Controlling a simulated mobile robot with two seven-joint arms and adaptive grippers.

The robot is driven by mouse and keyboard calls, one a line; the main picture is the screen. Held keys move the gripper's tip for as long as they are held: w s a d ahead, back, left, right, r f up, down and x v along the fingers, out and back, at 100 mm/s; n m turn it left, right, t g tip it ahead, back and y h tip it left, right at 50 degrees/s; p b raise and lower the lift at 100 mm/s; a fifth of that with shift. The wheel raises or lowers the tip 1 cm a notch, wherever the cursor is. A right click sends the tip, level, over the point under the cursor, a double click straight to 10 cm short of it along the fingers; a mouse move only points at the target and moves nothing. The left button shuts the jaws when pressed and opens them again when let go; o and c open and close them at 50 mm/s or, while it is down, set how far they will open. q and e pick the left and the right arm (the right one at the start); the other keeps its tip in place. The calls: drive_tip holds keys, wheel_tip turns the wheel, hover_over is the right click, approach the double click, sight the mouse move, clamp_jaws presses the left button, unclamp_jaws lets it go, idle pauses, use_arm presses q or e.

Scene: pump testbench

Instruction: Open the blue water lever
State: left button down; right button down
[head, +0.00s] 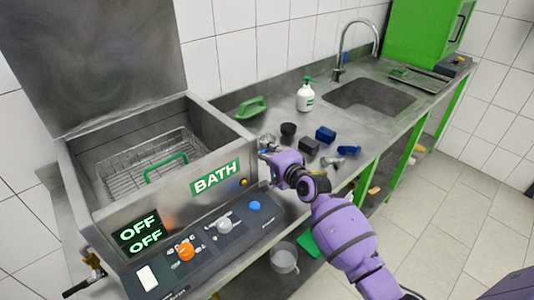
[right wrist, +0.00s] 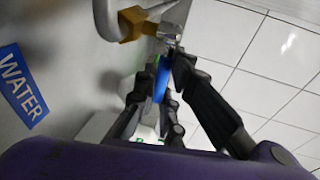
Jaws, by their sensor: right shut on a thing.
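The blue water lever (right wrist: 161,80) shows in the right wrist view as a narrow blue strip below a brass and metal valve (right wrist: 140,24). My right gripper (right wrist: 167,84) is shut on the lever, with its dark fingers on both sides of it. A blue WATER label (right wrist: 22,87) is on the grey wall to the left. In the head view, my right gripper (head: 270,154) is at the right side of the bath (head: 215,182), and the lever is hidden there. My left gripper is not in view.
The bath's display (head: 139,232) reads OFF twice. A control panel with knobs, one of them blue (head: 255,206), runs along its front. Dark and blue small objects (head: 325,134), a white bottle (head: 305,96) and a sink (head: 368,97) are on the counter. The floor at right is mostly clear.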

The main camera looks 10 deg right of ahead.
drive_tip(key=c, duration=1.8)
unclamp_jaws()
drive_tip(key=v, duration=1.2)
drive_tip(key=shift+c, duration=0.3)
